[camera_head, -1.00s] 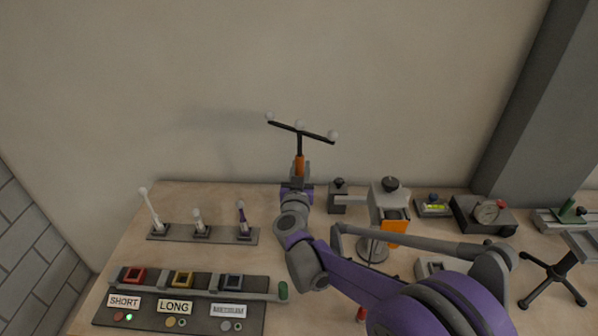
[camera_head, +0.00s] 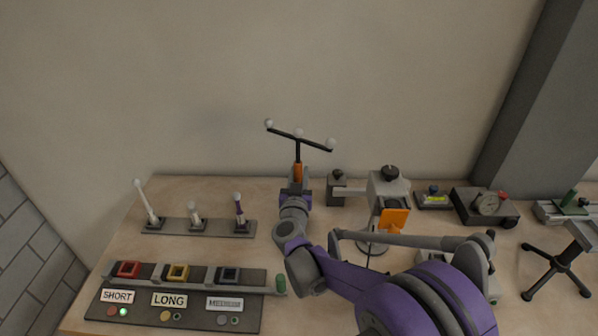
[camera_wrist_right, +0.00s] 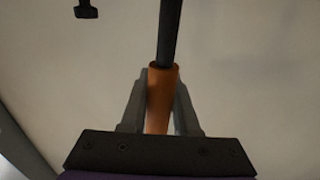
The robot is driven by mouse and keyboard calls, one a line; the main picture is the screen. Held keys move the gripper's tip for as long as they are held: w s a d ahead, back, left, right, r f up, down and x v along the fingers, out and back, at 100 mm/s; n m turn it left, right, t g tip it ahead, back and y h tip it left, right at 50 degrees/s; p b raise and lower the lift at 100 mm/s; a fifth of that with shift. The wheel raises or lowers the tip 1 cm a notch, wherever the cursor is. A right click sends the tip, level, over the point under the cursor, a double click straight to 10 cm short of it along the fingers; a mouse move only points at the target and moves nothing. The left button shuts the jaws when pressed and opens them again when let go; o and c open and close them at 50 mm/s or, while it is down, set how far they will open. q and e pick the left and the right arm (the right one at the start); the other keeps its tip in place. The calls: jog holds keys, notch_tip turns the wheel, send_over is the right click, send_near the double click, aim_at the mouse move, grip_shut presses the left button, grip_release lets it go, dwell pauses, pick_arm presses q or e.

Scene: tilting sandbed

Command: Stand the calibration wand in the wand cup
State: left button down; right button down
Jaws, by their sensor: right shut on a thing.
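The calibration wand (camera_head: 298,147) is a black T-shaped rod with three white balls on its crossbar and an orange handle. My right gripper (camera_head: 297,184) is shut on the orange handle and holds the wand upright, crossbar up, in front of the back wall. In the right wrist view the orange handle (camera_wrist_right: 161,97) sits between the two grey fingers of my gripper (camera_wrist_right: 158,105). I cannot make out the wand cup for certain; my right arm covers part of the table. My left gripper is not in view.
At left, a rack (camera_head: 200,227) holds several small posts. In front of it is a panel (camera_head: 180,310) labelled SHORT, LONG and MEDIUM. Right of the wand stand a grey device with an orange plate (camera_head: 394,220), a gauge box (camera_head: 484,206) and a black tripod (camera_head: 556,270).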

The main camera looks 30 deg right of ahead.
jog(key=shift+f, duration=0.75)
jog(key=shift+f+b, duration=1.15)
jog(key=shift+b, duration=0.15)
jog(key=c, duration=0.6)
grip_release()
jog(key=shift+s+a, duration=0.1)
jog(key=v, duration=1)
jog(key=shift+s+a, duration=0.15)
jog(key=shift+s, duration=0.15)
